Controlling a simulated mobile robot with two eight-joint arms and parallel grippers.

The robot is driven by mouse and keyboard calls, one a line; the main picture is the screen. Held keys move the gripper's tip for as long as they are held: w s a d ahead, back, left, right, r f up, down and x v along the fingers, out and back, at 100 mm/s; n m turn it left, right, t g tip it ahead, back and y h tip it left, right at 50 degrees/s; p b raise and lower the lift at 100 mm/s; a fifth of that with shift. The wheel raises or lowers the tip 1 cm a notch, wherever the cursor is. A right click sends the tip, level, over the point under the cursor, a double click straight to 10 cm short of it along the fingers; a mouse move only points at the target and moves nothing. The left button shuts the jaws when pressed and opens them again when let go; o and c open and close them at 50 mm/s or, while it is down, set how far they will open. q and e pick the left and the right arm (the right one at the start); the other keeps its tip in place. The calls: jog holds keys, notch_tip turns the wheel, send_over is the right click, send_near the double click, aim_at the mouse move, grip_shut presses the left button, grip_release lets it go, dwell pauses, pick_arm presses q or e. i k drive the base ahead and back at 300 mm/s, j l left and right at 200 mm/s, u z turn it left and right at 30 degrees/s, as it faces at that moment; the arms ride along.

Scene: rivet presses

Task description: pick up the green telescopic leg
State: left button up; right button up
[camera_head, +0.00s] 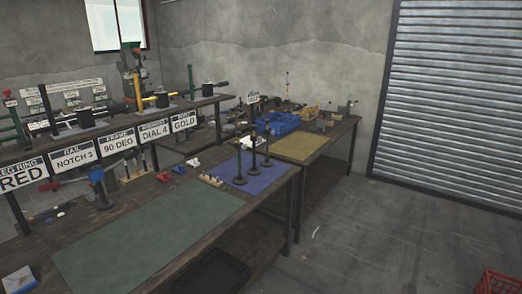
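Three thin upright legs on round bases stand on a blue mat (262,181) on the workbench. The front left one looks dark green (239,163); the other two look black (253,152) and dark (267,148). I cannot tell for certain which green piece is the telescopic leg. Neither of my grippers is in view.
A bare green mat (150,240) covers the near bench. A blue crate (278,124) and a yellow mat (300,147) are on the farther bench. A shelf with label signs (75,155) runs along the left. A red crate (497,283) sits on the floor; the right-hand floor is mostly clear.

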aim_at(239, 181)
jog(key=u, duration=1.6)
jog(key=z, duration=1.5)
jog(key=i, duration=0.7)
jog(key=i+l+u, duration=0.1)
jog(key=i, duration=0.6)
jog(key=i+l, duration=0.1)
jog(key=i, duration=0.6)
jog(key=i+l, duration=0.15)
jog(key=i, duration=0.5)
jog(key=j+u, duration=0.05)
